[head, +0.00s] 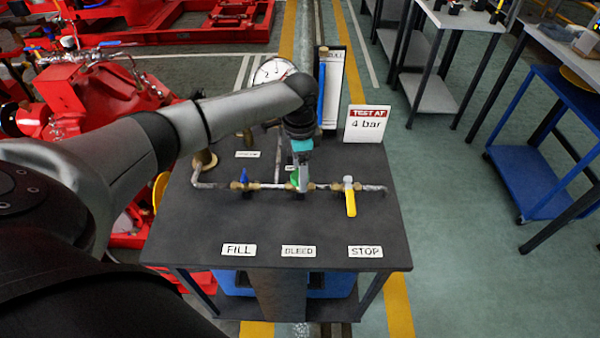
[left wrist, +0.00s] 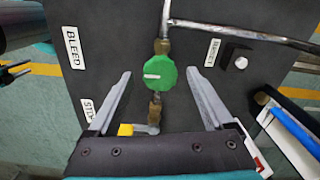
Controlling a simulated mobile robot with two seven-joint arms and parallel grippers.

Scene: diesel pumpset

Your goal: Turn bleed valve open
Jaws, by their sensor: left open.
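The bleed valve is a round green knob (head: 294,179) on the pipe in the middle of the black table, above the BLEED label (head: 298,251). In the left wrist view the green knob (left wrist: 159,74) shows a white pointer mark running sideways across it. My left gripper (head: 302,183) points down at the knob and partly hides it in the head view. In the left wrist view my left gripper (left wrist: 158,74) is open, with one finger on each side of the knob and visible gaps between.
A blue fill valve (head: 244,178) stands left on the same pipe, and a yellow stop lever (head: 351,203) stands right. The table's front part is clear apart from labels.

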